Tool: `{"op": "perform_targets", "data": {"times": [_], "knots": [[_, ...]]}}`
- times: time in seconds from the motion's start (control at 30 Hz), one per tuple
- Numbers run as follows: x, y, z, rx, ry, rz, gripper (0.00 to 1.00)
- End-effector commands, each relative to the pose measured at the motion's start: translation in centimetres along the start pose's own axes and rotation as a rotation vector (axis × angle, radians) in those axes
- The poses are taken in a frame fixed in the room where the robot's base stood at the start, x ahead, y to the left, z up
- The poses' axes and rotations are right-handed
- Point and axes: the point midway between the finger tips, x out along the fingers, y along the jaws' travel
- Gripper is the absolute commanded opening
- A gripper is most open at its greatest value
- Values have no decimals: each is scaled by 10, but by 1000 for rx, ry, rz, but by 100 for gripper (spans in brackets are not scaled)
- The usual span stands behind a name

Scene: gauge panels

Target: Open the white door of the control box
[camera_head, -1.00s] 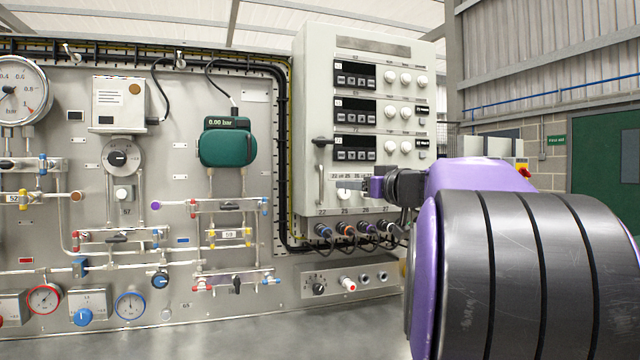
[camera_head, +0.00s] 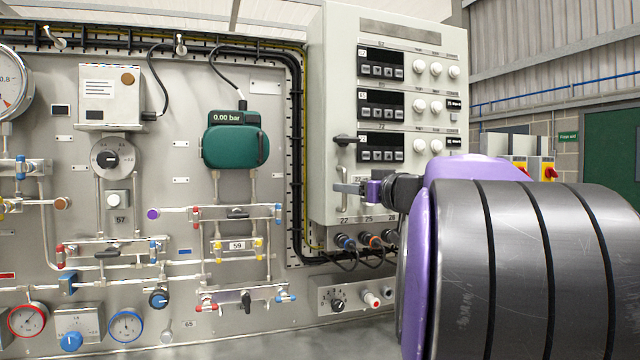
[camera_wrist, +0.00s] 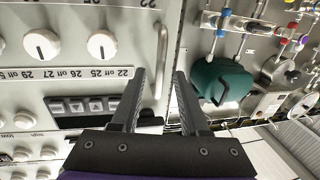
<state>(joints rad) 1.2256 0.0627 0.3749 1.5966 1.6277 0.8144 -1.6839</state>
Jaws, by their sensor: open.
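The control box door (camera_head: 342,75) is a pale off-white face with displays and knobs, right of centre in the head view. It looks shut. My gripper (camera_head: 343,188) is open at the lower left of the door, by the handle. In the wrist view the bar handle (camera_wrist: 162,62) appears between the fingertips of my gripper (camera_wrist: 159,72). I cannot tell whether the fingers are around it or still in front. My forearm hides the door's lower right part.
A grey panel carries pipes, valves, gauges and a green pressure unit (camera_head: 236,147) to the left. Cables and connectors (camera_head: 365,240) hang under the box, above a small switch box (camera_head: 350,293).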

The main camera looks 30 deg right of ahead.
Motion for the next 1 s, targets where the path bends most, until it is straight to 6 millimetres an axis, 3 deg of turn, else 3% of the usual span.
{"op": "perform_targets", "data": {"times": [0.37,0.47,0.63,1.0], "knots": [[0,1,0,0,0,2,45],[0,1,0,0,0,1,32],[0,1,0,0,0,1,2],[0,1,0,0,0,1,0]]}}
